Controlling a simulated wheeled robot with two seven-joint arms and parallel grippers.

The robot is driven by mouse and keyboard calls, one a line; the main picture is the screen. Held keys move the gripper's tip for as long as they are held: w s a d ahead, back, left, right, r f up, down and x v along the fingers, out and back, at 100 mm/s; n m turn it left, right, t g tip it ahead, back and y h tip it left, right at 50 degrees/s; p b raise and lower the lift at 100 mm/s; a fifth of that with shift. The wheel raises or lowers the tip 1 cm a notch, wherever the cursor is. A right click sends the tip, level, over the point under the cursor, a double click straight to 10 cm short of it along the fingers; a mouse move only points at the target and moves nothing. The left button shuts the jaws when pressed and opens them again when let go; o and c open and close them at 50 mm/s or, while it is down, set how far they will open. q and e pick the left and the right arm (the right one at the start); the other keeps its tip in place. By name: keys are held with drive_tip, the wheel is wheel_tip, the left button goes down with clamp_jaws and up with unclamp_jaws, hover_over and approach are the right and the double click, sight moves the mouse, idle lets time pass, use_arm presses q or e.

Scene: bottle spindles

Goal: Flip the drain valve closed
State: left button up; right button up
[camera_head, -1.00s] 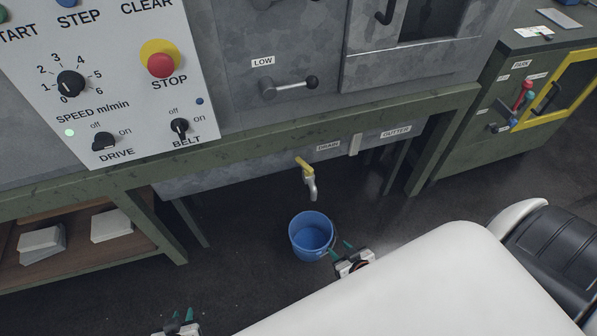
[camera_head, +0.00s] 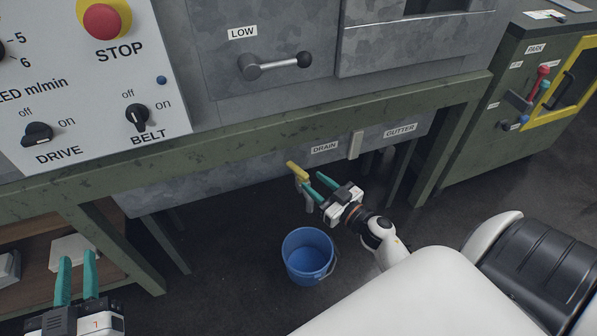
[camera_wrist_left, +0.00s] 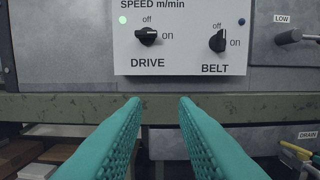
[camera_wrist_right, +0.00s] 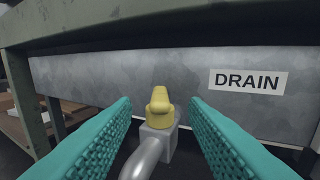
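The drain valve is a grey metal tap with a yellow lever (camera_head: 298,171) on the trough front, left of the DRAIN label (camera_head: 324,148). In the right wrist view the yellow lever (camera_wrist_right: 160,101) stands centred above the tap body and spout (camera_wrist_right: 148,155). My right gripper (camera_head: 316,186) is open beside the tap in the head view. Its green fingers lie either side of the lever in the right wrist view, with gaps on both sides. My left gripper (camera_head: 77,268) is open and empty at the lower left, facing the control panel in the left wrist view.
A blue bucket (camera_head: 308,256) stands on the floor below the tap. A green beam (camera_head: 250,143) runs above the trough (camera_head: 215,184). The control panel (camera_head: 80,85) and a LOW lever (camera_head: 275,66) are above. A shelf with pale stacks is at the left.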

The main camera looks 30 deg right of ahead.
sight(308, 177)
drive_tip(key=w, duration=0.4)
drive_tip(key=w+a+b, duration=0.1)
drive_tip(key=w, duration=0.1)
drive_tip(key=shift+f, duration=0.1)
use_arm(q)
drive_tip(key=shift+s+d+r+t+h, duration=0.1)
drive_tip(key=shift+s+r+t+h, duration=0.1)
drive_tip(key=shift+r+t, duration=0.5)
drive_tip(key=shift+s+d+r+t+h, duration=0.1)
drive_tip(key=shift+r+t+h, duration=0.1)
drive_tip(key=shift+r+t, duration=0.45)
drive_tip(key=shift+s+d+r+t+h, duration=0.1)
drive_tip(key=shift+s+r+t+h, duration=0.2)
drive_tip(key=shift+r, duration=0.7)
use_arm(e)
drive_tip(key=shift+w, duration=0.45)
use_arm(q)
drive_tip(key=shift+w, duration=0.15)
use_arm(e)
drive_tip(key=c, duration=0.8)
